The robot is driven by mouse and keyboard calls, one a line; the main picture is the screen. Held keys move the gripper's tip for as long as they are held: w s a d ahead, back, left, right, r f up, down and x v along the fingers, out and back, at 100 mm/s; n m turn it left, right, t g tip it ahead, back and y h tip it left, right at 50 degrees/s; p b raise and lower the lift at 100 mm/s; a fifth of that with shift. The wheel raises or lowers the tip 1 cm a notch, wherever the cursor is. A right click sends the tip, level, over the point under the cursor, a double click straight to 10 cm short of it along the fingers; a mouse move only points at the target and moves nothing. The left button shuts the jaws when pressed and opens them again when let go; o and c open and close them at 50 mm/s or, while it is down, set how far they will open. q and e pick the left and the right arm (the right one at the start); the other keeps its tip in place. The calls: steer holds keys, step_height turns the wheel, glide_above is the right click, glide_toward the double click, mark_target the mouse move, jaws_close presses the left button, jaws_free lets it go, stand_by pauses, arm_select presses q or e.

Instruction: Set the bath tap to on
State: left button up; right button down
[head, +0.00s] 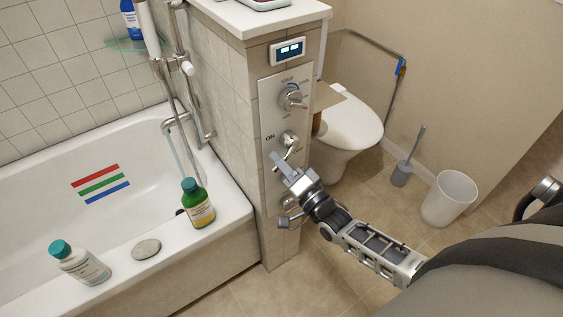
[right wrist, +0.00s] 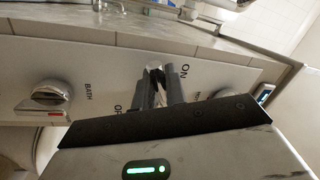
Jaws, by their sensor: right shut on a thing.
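The bath tap (head: 289,139) is the chrome middle control on a pale wall panel (head: 270,100) at the end of the bath. The word ON is printed at its upper left. In the right wrist view the chrome tap lever (right wrist: 154,68) sits between the fingers, with ON to the right and a partly hidden OFF to the left. My right gripper (head: 283,167) is shut on the lever; it also shows in the right wrist view (right wrist: 160,88). The lever's exact angle is mostly hidden by the fingers. My left gripper is not in view.
A temperature knob (head: 291,98) is above, and another chrome control (head: 289,210) below. The bath rim (head: 233,228) carries a green bottle (head: 197,204), a white bottle (head: 79,263) and a stone (head: 146,249). A thin pale streak hangs under the spout (head: 176,122). A toilet (head: 350,125) stands behind.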

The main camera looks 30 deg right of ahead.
stand_by(0.4)
steer(key=c, duration=1.5)
jaws_free()
steer(key=b+v, duration=0.1)
steer(key=v, duration=1.5)
